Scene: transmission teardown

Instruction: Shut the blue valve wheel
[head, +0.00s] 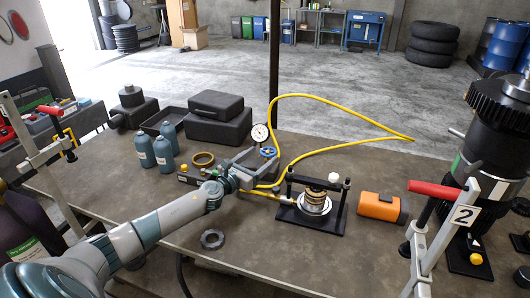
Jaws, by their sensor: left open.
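The blue valve wheel (268,152) is small and sits near the middle of the workbench, just below a round pressure gauge (260,133). My left gripper (264,160) reaches in from the left, with its two grey fingers apart. Its fingertips are right by the wheel, which shows at the far end of the gap between them. I cannot tell whether the fingers touch the wheel. The fingers hide part of the fitting under it. My right gripper is not in view.
A yellow hose (350,101) loops across the bench from the valve area. Teal bottles (164,155) and a black case (214,115) stand to the left and behind.

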